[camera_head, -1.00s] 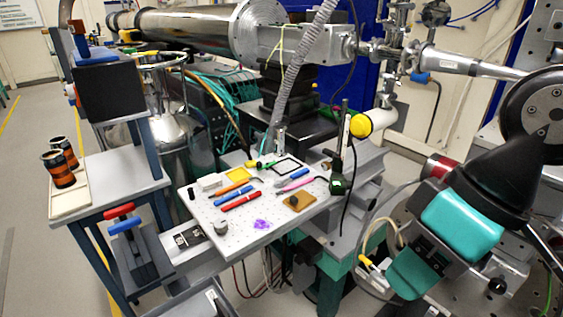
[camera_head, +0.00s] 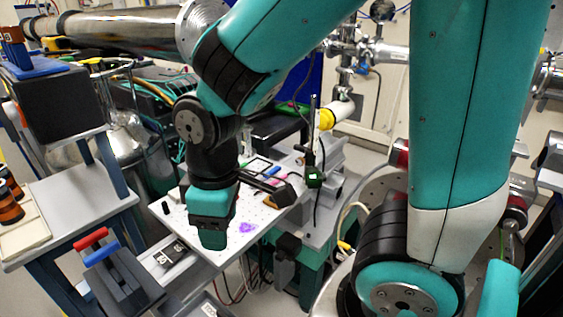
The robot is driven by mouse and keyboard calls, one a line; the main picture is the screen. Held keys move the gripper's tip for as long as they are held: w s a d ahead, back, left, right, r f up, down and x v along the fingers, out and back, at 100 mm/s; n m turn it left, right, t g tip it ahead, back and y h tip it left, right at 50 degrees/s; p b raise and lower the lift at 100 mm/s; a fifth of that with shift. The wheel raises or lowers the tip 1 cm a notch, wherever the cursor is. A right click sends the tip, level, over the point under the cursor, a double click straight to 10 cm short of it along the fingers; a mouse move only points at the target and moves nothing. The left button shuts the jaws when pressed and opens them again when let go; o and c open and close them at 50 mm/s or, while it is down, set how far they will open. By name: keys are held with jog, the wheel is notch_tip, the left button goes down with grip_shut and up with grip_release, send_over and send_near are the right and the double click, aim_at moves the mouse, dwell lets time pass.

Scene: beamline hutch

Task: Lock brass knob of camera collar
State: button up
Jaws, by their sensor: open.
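A white cylinder with a yellow end (camera_head: 327,119), possibly the camera, stands behind the right end of the perforated board. A dark upright post with a green block (camera_head: 314,178) stands in front of it. I cannot make out a brass knob or a collar for certain. My gripper (camera_head: 264,187) is over the board, left of the post and apart from it. My arm and gripper hide much of the board, including the brown plate with a dark knob seen earlier.
The perforated board (camera_head: 196,240) carries pens and a purple patch (camera_head: 246,228). A side table with orange-brown spools (camera_head: 10,205) and a red-and-blue-handled item (camera_head: 97,245) are at left. A long steel tube (camera_head: 120,33) runs behind. My arm fills the right.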

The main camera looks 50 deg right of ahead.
jog(key=w+d+f+n+h, duration=0.3)
jog(key=w+d+f+h, duration=0.25)
jog(key=d, duration=0.35)
jog(key=n+t+h+p, duration=0.1)
jog(key=n+t+h, duration=0.1)
jog(key=n+h, duration=0.55)
send_near(299, 162)
jog(key=shift+m+h, duration=0.35)
jog(key=shift+h, duration=0.05)
jog(key=x, duration=0.3)
jog(key=p+x, duration=0.1)
jog(key=x, duration=0.4)
jog(key=shift+w+d+f+p, duration=0.15)
jog(key=shift+f+p, duration=0.15)
jog(key=shift+f, duration=0.2)
jog(key=c, duration=0.9)
